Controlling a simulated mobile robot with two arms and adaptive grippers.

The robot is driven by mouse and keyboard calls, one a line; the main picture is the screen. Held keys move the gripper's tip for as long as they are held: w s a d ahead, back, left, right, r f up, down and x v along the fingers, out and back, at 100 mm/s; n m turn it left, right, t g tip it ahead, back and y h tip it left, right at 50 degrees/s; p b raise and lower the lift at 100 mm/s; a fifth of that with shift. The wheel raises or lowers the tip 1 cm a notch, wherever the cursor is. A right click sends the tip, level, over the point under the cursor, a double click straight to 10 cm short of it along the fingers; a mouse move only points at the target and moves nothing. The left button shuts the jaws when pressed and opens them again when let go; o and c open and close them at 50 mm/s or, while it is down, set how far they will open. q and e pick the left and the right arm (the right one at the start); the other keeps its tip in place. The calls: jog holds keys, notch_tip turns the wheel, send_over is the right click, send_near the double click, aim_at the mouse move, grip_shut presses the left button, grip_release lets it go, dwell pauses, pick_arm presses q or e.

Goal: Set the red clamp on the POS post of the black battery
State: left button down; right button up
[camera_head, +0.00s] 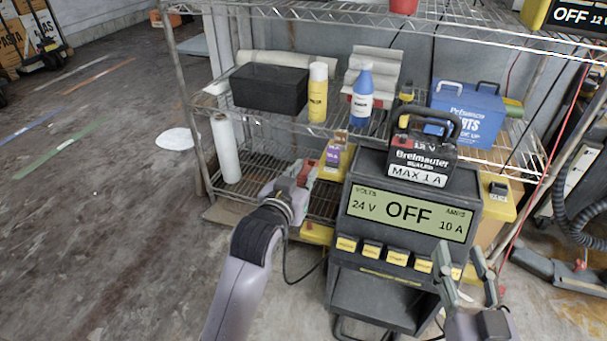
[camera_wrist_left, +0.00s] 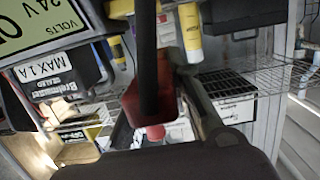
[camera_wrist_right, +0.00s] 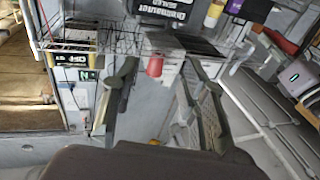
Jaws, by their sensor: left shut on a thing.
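The black battery (camera_head: 424,160) stands on top of the grey charger cart, its handle up and a "MAX 1 A" label on its front. A small red spot shows at its top left edge; I cannot make out the POS post. My left gripper (camera_head: 300,182) is shut on the red clamp (camera_head: 307,172), left of the cart and apart from the battery. The clamp also shows between the fingers in the left wrist view (camera_wrist_left: 135,102), with a dark cable across it. My right gripper (camera_head: 466,272) is open and empty at the cart's lower right front.
The charger display (camera_head: 408,212) reads 24 V, OFF, 10 A, above several yellow-labelled buttons. A wire shelf behind holds a black box (camera_head: 270,88), a yellow bottle (camera_head: 317,92), a blue bottle (camera_head: 362,94) and a blue toolbox (camera_head: 468,112). The floor at left is mostly clear.

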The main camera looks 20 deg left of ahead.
pick_arm(q)
jog(key=shift+r+p, duration=0.45)
jog(key=shift+p, duration=0.05)
jog(key=shift+r+p, duration=0.3)
jog(key=shift+p, duration=0.1)
jog(key=shift+r+p, duration=0.35)
jog(key=shift+p, duration=0.15)
jog(key=shift+r+p, duration=0.35)
jog(key=shift+p, duration=0.1)
pick_arm(e)
jog(key=s+d+f+g+h, duration=0.1)
jog(key=s+d+f+g, duration=0.1)
jog(key=s+f+g, duration=0.2)
jog(key=s+d+f+g+h, duration=0.2)
jog(key=s+f+g, duration=0.2)
jog(key=f, duration=0.7)
jog(key=shift+s+d+m+g, duration=0.2)
jog(key=shift+s+m+g, duration=0.15)
jog(key=shift+g, duration=0.85)
pick_arm(q)
jog(key=shift+s, duration=0.1)
